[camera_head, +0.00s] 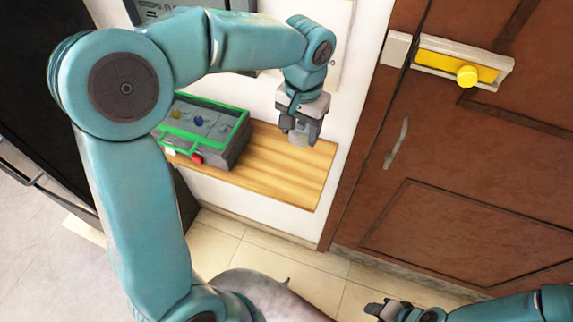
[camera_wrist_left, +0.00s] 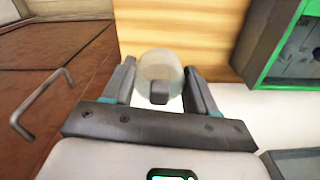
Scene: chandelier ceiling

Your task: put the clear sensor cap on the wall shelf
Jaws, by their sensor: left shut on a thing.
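The clear sensor cap (camera_head: 298,139) is a small, round, see-through piece between the fingers of my left gripper (camera_head: 300,131). In the left wrist view the cap (camera_wrist_left: 160,66) sits between the two dark fingers (camera_wrist_left: 158,82), with a small dark block in front of its lower part. The left gripper is shut on it. The wall shelf (camera_head: 285,182) is a light wooden board; the cap is over its back right part. I cannot tell whether the cap touches the board. My right gripper (camera_head: 388,309) is at the bottom edge, partly cut off, and its jaws are unclear.
A grey case with a green frame (camera_head: 215,133) stands on the shelf's left part. The shelf's right part is bare. A brown door with a handle (camera_head: 397,143) and a yellow latch (camera_head: 465,73) is at right. A dark cabinet (camera_head: 40,100) is at left.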

